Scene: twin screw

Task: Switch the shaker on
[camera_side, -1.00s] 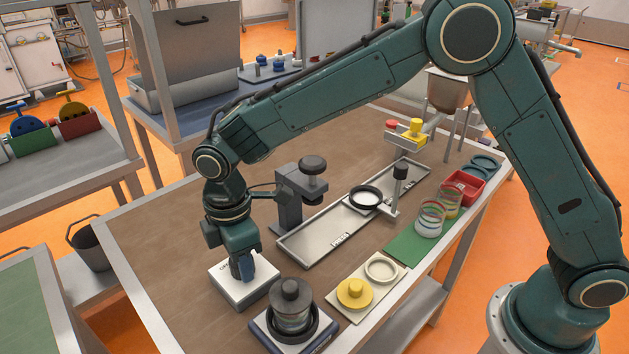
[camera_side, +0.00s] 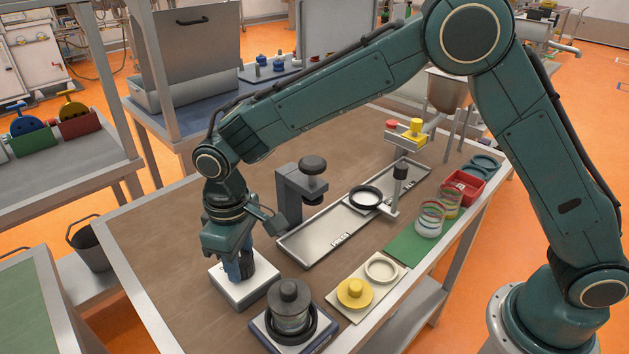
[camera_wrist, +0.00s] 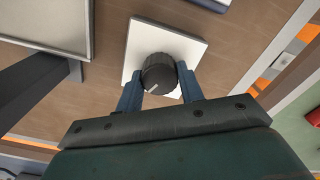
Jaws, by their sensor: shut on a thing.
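A white square box (camera_side: 241,292) stands on the brown bench, and in the wrist view its top (camera_wrist: 190,48) carries a dark round knob (camera_wrist: 158,72) with a pale pointer line. My gripper (camera_side: 240,272) is down at the box, and in the wrist view its two blue fingers (camera_wrist: 158,88) sit on either side of the knob, shut on it. In the side view the gripper hides the knob. A shaker base (camera_side: 268,337) with a dark ring holds a clear jar with a grey lid (camera_side: 290,292), just right of the box.
A cream board (camera_side: 352,312) with a yellow knobbed disc (camera_side: 355,292) and a pale ring lies right of the shaker. A grey clamp stand (camera_side: 290,195) and a long metal tray (camera_side: 310,242) stand behind. The bench's left part is clear.

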